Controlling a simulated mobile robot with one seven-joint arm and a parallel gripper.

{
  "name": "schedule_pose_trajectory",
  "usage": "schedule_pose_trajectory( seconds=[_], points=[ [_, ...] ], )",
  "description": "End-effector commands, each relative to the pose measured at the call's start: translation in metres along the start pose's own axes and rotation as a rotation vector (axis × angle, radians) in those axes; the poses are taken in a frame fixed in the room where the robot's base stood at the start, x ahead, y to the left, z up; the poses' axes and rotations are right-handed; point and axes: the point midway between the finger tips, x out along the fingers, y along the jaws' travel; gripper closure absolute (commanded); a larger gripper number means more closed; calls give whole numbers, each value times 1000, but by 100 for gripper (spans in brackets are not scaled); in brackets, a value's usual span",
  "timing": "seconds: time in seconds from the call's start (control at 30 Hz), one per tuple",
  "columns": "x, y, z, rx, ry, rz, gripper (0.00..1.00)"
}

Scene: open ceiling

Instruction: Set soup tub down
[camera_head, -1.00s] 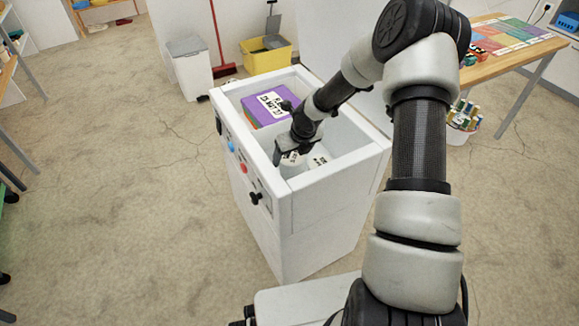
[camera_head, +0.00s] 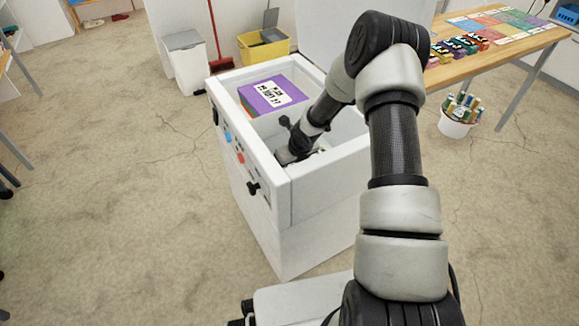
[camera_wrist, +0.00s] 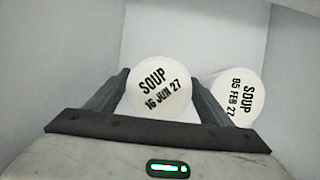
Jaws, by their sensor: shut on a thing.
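A white soup tub marked "SOUP 16 JUN 27" (camera_wrist: 158,86) is between the two fingers of my gripper (camera_wrist: 160,92) in the wrist view. My gripper is shut on it. A second white soup tub marked "SOUP 05 FEB 27" (camera_wrist: 238,97) stands to the right, just outside the right finger. Both are inside a white-walled compartment of the open white chest (camera_head: 262,222). In the head view my gripper is down inside the chest, and my arm and the chest wall hide most of the tubs. I cannot tell whether the held tub touches the floor.
Knobs and buttons line the chest's left side. A wooden table (camera_head: 520,50) with coloured cards stands at the right, a white bucket (camera_head: 455,125) below it.

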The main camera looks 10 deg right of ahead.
Motion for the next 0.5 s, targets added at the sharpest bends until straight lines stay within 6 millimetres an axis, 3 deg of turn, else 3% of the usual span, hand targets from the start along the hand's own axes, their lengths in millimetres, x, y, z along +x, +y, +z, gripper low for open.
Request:
schedule_pose_trajectory(
  seconds=[0.13,0.17,0.23,0.5],
  points=[
    [2,0,0,0,-2,0,63],
    [2,0,-1,1,0,0,21],
    [1,0,-1,1,0,0,9],
    [1,0,-1,1,0,0,7]
  ],
)
